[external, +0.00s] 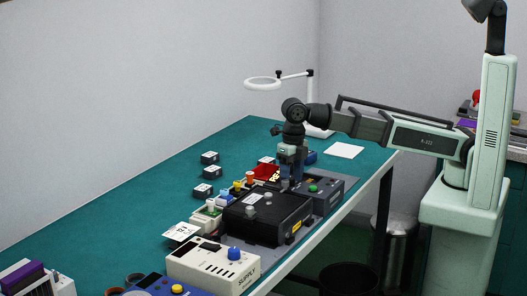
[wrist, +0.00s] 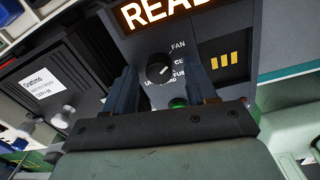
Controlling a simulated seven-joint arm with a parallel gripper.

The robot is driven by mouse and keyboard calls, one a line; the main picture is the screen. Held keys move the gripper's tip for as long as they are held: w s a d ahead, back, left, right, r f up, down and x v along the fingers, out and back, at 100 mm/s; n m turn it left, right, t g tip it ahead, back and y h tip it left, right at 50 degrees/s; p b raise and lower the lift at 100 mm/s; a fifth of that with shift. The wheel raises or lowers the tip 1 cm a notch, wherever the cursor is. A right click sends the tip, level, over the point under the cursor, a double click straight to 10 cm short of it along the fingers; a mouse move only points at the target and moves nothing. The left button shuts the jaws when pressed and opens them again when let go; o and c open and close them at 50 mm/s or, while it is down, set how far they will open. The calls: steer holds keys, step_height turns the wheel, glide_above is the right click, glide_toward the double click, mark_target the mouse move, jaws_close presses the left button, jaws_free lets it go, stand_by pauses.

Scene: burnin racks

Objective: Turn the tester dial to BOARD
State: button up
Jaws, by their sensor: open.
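The tester (external: 332,188) is a dark grey box with a green button, at the near right edge of the bench. In the wrist view its black round dial (wrist: 159,67) sits on the panel below a lit amber display (wrist: 165,10). A small white pointer mark shows on the dial's lower right part. FAN reads clearly at the upper right; the other labels are partly hidden, and I cannot read BOARD for certain. My gripper (wrist: 164,88) is open, one finger on each side just below the dial, with nothing between the fingertips. In the external view my gripper (external: 291,180) points down at the tester.
A black case (external: 262,215) with a yellow label stands beside the tester. A beige supply box (external: 212,268) with a blue knob is nearer. Several small dark blocks (external: 209,157) lie on the green bench (external: 120,215). A green button (wrist: 178,102) shows between my fingers.

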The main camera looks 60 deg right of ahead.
steer(key=shift+c, duration=0.4)
jaws_close()
steer(key=m, duration=0.5)
steer(key=shift+a+m, duration=0.1)
steer(key=shift+m, duration=0.3)
steer(key=m, duration=0.6)
steer(key=shift+a, duration=0.1)
steer(key=m, duration=0.6)
steer(key=shift+w+m+h, duration=0.15)
steer(key=shift+m+h, duration=0.15)
steer(key=shift+h, duration=0.1)
steer(key=m, duration=0.5)
steer(key=shift+m, duration=0.3)
